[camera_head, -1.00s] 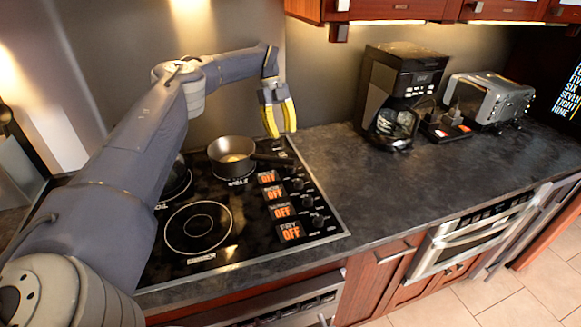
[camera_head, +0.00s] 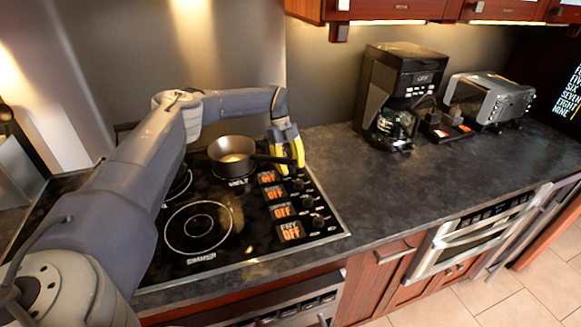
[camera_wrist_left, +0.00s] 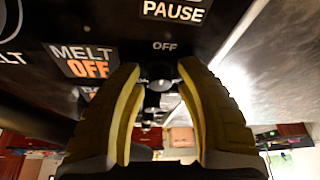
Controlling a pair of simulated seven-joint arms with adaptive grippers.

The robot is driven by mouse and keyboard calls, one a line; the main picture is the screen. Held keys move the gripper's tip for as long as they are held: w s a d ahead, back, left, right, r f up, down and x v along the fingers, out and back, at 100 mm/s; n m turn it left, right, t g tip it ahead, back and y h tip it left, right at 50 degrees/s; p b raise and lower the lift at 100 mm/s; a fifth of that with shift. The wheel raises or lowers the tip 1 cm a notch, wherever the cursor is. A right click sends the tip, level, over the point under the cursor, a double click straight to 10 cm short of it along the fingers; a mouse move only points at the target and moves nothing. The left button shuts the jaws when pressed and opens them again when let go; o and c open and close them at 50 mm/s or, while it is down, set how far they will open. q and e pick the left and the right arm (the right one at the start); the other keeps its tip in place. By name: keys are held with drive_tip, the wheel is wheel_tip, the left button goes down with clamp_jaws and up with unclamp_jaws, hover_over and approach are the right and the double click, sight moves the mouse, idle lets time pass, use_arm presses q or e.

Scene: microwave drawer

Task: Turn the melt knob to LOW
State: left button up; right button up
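The melt knob (camera_wrist_left: 160,82) shows in the left wrist view between the two yellow fingers of my left gripper (camera_wrist_left: 161,68). The MELT display (camera_wrist_left: 88,66) beside it reads OFF, and a small OFF mark (camera_wrist_left: 165,46) is printed by the knob. The fingers are apart, one on each side of the knob; whether they touch it I cannot tell. In the head view my left gripper (camera_head: 291,160) is low at the back end of the stove's control strip and hides the knob there. My right gripper is not in view.
A black pan (camera_head: 232,155) stands on a back burner, its handle reaching toward my left gripper. Several other knobs (camera_head: 318,220) and OFF displays (camera_head: 291,231) line the strip. A coffee maker (camera_head: 400,95) and a toaster oven (camera_head: 490,98) stand right on the counter (camera_head: 420,185).

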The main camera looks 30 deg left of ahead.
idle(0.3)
use_arm(q)
clamp_jaws()
drive_tip(key=shift+m, duration=0.4)
drive_tip(key=m+g, duration=0.1)
drive_tip(key=m, duration=0.2)
drive_tip(key=m+g+y, duration=0.1)
drive_tip(key=m, duration=0.1)
drive_tip(key=shift+d+m, duration=0.1)
drive_tip(key=shift+m, duration=0.3)
drive_tip(key=m+y, duration=0.1)
drive_tip(key=m, duration=0.2)
drive_tip(key=shift+g+y, duration=0.3)
drive_tip(key=shift+y, duration=0.1)
drive_tip(key=shift+m+y, duration=0.7)
drive_tip(key=shift+m, duration=1.3)
